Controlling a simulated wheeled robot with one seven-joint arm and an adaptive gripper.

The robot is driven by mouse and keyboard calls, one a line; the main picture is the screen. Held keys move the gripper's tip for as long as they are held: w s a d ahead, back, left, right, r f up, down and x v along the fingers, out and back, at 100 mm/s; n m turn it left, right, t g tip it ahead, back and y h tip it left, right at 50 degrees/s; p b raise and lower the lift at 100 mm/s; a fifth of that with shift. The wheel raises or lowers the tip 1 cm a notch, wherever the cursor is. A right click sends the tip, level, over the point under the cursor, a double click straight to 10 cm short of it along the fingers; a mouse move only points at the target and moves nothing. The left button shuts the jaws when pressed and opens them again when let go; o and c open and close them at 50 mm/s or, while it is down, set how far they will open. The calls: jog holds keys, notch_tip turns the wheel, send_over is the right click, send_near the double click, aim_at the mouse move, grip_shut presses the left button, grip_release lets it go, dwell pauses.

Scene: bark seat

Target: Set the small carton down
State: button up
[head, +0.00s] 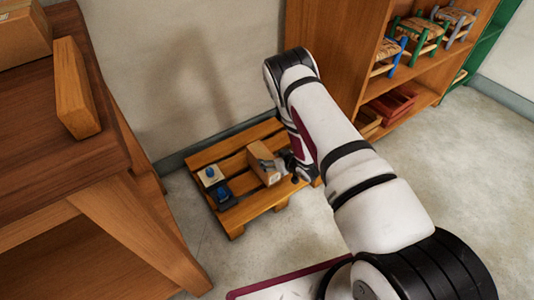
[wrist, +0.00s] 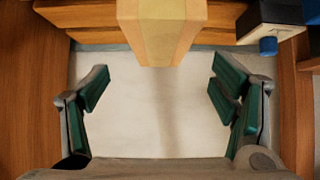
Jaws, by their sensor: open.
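A small tan carton (head: 264,163) stands upright on a low wooden pallet (head: 235,219) on the floor. The wrist view shows the carton (wrist: 160,32) upside down at the top middle, with no finger visibly touching it. My gripper (head: 283,164) is just to the right of the carton in the head view, and my arm hides part of the pallet's right side. In the wrist view my gripper (wrist: 161,88) is open, its green-padded fingers wide apart with only pale wall between them.
A pale block with a blue knob (head: 210,174) and a dark item with a blue top (head: 223,193) share the pallet left of the carton. A wooden table (head: 50,166) stands at left. A shelf (head: 338,35) with small stools (head: 418,36) stands behind my arm.

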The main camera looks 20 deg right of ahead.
jog(key=w+d+r+m+g+h+p, duration=0.1)
jog(key=d+r+h, duration=0.1)
jog(key=r, duration=0.9)
jog(key=w+d+r+m+g+h, duration=0.1)
jog(key=d+r, duration=0.1)
jog(key=r, duration=0.8)
jog(key=s+r+m+g+h, duration=0.1)
jog(key=s+r, duration=0.4)
jog(key=r, duration=0.3)
jog(key=s+r+m+g+h, duration=0.1)
jog(key=s+r, duration=0.3)
jog(key=r, duration=0.4)
jog(key=s+a+r+g, duration=0.1)
jog(key=s+r, duration=0.4)
jog(key=s, duration=0.3)
jog(key=s+a+r+g, duration=0.1)
jog(key=s+r+g, duration=0.1)
jog(key=s+r, duration=0.5)
jog(key=s+a+r+g, duration=0.1)
jog(key=s+a, duration=0.1)
jog(key=s, duration=1)
jog(key=s+a+r+g+y, duration=0.1)
jog(key=s+a+g, duration=0.1)
jog(key=s, duration=1.1)
jog(key=shift+r+y, duration=0.3)
jog(key=shift+r, duration=0.1)
